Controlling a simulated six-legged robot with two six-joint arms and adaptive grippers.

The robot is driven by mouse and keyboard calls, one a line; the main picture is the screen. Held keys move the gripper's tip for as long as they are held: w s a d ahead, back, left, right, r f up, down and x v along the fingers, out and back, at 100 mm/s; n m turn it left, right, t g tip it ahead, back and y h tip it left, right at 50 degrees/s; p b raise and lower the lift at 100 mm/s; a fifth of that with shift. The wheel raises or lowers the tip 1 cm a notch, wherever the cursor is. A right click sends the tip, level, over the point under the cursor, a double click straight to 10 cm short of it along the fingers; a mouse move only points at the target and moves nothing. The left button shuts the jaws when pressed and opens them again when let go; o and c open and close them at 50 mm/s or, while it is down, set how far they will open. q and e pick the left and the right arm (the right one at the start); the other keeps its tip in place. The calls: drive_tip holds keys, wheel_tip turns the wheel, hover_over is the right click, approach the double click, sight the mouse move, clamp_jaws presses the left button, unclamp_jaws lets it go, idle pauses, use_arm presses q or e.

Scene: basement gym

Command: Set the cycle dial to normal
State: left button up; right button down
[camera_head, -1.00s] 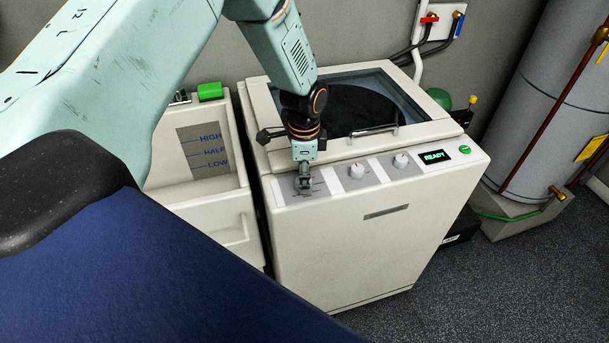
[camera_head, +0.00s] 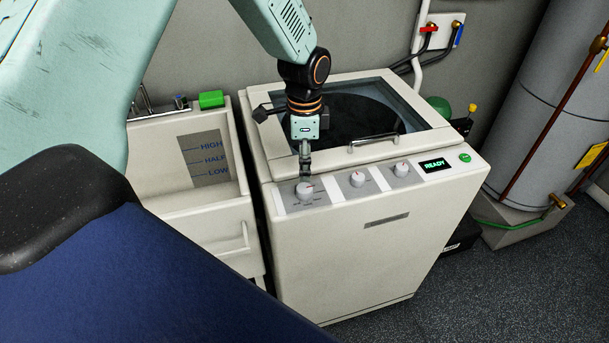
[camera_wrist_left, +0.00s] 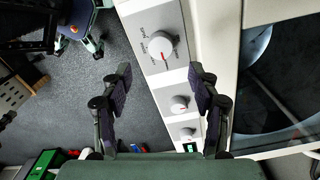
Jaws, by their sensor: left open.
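The white washer (camera_head: 345,255) has a sloped front panel with three round white dials. The leftmost dial (camera_head: 304,190) has a red pointer mark and small labels too fine to read for certain; in the left wrist view it is the largest dial (camera_wrist_left: 160,46). The middle dial (camera_head: 357,180) and right dial (camera_head: 401,170) sit beside it. My left gripper (camera_head: 306,172) points down just above and behind the leftmost dial. In the left wrist view its fingers (camera_wrist_left: 160,78) are spread apart with nothing between them. My right gripper is not in view.
A green-lit READY display (camera_head: 435,165) and a green button (camera_head: 465,157) are at the panel's right end. The washer's glass lid (camera_head: 365,105) with a handle is shut. A utility sink (camera_head: 175,215) stands left, and a grey tank (camera_head: 560,110) stands right.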

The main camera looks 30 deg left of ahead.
use_arm(q)
drive_tip(key=shift+r, duration=2.05)
